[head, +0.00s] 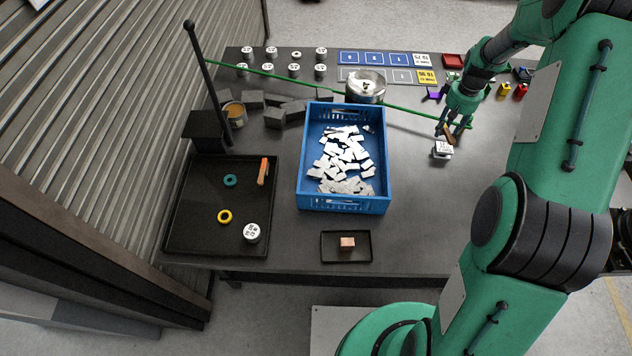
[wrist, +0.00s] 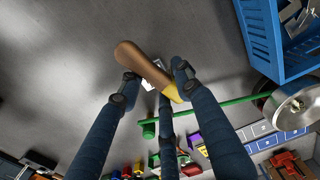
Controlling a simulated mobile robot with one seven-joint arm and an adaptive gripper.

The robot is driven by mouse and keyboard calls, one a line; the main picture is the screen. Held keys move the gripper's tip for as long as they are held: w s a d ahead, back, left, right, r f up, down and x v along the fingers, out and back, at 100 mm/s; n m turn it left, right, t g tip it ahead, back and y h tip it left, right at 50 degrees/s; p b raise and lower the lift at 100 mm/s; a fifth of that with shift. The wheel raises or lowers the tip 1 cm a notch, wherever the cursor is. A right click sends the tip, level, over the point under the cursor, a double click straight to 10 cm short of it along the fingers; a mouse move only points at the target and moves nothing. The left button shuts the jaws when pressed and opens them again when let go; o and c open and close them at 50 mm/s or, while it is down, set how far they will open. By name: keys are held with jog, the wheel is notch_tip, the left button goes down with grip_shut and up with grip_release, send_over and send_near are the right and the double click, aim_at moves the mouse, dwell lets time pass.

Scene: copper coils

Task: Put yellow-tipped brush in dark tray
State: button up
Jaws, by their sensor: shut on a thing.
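My gripper (head: 455,128) is over the right part of the table, shut on the yellow-tipped brush. In the wrist view the brush (wrist: 140,62) lies across my gripper's fingertips (wrist: 155,80), with a thick brown handle and a yellow end by the right finger. In the head view only a small brown part of the brush (head: 449,136) shows, just above a white labelled piece. A large dark tray (head: 190,230) is at the table's left, holding a teal ring, a yellow ring, an orange-handled item and a white labelled cylinder. A smaller dark tray (head: 330,254) at the front holds a copper-coloured block.
A blue crate (head: 302,170) of pale pieces stands mid-table, between my gripper and the large tray. A green bar (head: 290,82) on a dark post (head: 207,85) crosses above the table. A metal bowl (head: 365,88) stands behind the crate. The large tray's middle has free room.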

jog(key=a, duration=2.8)
jog(key=s+a+m+p, duration=0.1)
jog(key=s+a, duration=0.3)
jog(key=a, duration=0.7)
jog(key=s+a, duration=0.3)
jog(key=a, duration=0.7)
jog(key=s+a+m, duration=0.1)
jog(key=s+a, duration=2.6)
jog(key=s, duration=0.1)
jog(key=f+p, duration=0.1)
jog(key=f, duration=1)
jog(key=shift+d, duration=0.2)
jog(key=shift+w, duration=0.1)
jog(key=w+a, duration=0.3)
jog(key=a, duration=0.1)
jog(key=w+a+f, duration=0.1)
jog(key=w+a, duration=0.2)
jog(key=a, duration=0.1)
jog(key=w+a, duration=0.3)
jog(key=a, duration=0.2)
jog(key=shift+w+f, duration=0.15)
jog(key=shift+f, duration=0.1)
jog(key=shift+f, duration=0.1)
